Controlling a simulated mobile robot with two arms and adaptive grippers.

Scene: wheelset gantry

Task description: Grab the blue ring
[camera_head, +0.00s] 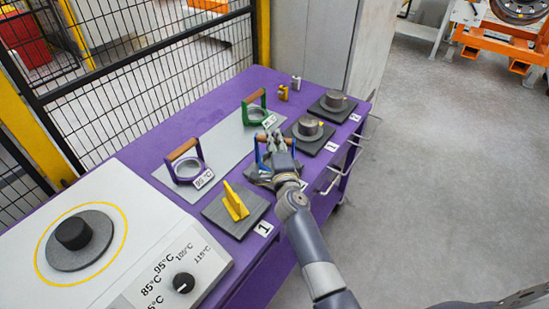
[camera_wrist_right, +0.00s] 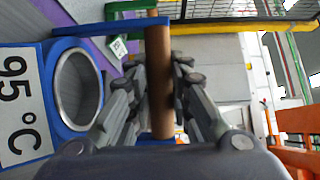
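The blue ring (camera_wrist_right: 58,90) is a metal ring in a blue frame with a brown wooden handle and a 95°C label. In the right wrist view it lies at the left, its handle (camera_wrist_right: 159,85) between my right gripper's fingers (camera_wrist_right: 160,75). The fingers converge close against both sides of the handle. In the head view my right gripper (camera_head: 272,143) is over the blue ring's frame (camera_head: 260,156) and hides most of it. Whether the ring touches the table cannot be told. My left gripper is not in view.
On the purple table (camera_head: 215,133) are a dark-blue-framed ring (camera_head: 188,168) at left and a green-framed ring (camera_head: 254,113) behind. A yellow bracket (camera_head: 235,203) stands on a dark plate in front. Metal cylinders (camera_head: 309,126) stand at right. A heater (camera_head: 83,240) is at lower left.

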